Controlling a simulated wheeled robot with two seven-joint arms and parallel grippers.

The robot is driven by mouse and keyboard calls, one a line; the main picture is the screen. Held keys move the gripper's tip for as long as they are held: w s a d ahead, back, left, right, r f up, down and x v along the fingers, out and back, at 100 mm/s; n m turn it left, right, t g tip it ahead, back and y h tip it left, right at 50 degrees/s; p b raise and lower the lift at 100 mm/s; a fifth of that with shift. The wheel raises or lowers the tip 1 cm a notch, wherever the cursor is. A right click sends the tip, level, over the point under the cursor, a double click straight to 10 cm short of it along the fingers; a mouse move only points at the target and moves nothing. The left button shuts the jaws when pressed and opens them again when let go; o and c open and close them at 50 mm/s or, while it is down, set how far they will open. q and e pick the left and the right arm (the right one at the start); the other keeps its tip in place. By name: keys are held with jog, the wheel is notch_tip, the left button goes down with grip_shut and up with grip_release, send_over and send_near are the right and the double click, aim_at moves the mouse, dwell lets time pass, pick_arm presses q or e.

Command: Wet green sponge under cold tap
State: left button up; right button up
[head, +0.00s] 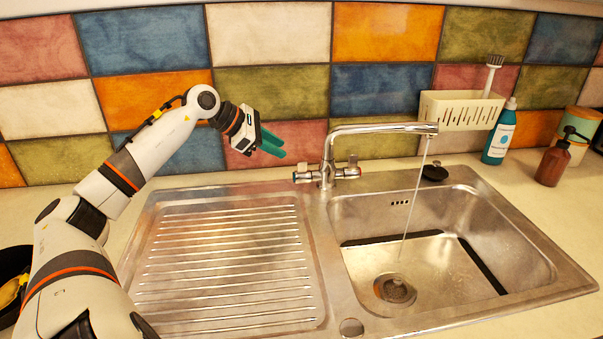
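The chrome tap (380,129) arches over the sink bowl (490,230), and a thin stream of water (412,205) runs from its spout to near the drain. Its left handle (302,173) and right handle (352,169) sit on either side of the base. My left gripper (277,144) is up near the tiles, left of the tap and above the back of the drainer. My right gripper is out of view.
The ribbed drainer (230,260) is empty. A cream caddy (455,108) with a brush hangs at the wall. A teal bottle (499,135), a brown pump bottle (553,162) and a canister stand right. A dark bowl (12,270) with something yellow is far left.

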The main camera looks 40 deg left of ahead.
aim_at(302, 169)
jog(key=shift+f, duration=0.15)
pick_arm(q)
jog(key=shift+y, duration=0.3)
jog(key=p+x, duration=0.1)
jog(key=x, duration=0.2)
jog(key=p+x, duration=0.1)
jog(key=x, duration=0.2)
jog(key=p+x, duration=0.1)
jog(key=x, duration=0.2)
jog(key=shift+a+f, duration=0.3)
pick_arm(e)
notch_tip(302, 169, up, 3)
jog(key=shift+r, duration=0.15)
pick_arm(q)
jog(key=shift+x, duration=0.85)
jog(key=shift+c, duration=0.6)
grip_shut()
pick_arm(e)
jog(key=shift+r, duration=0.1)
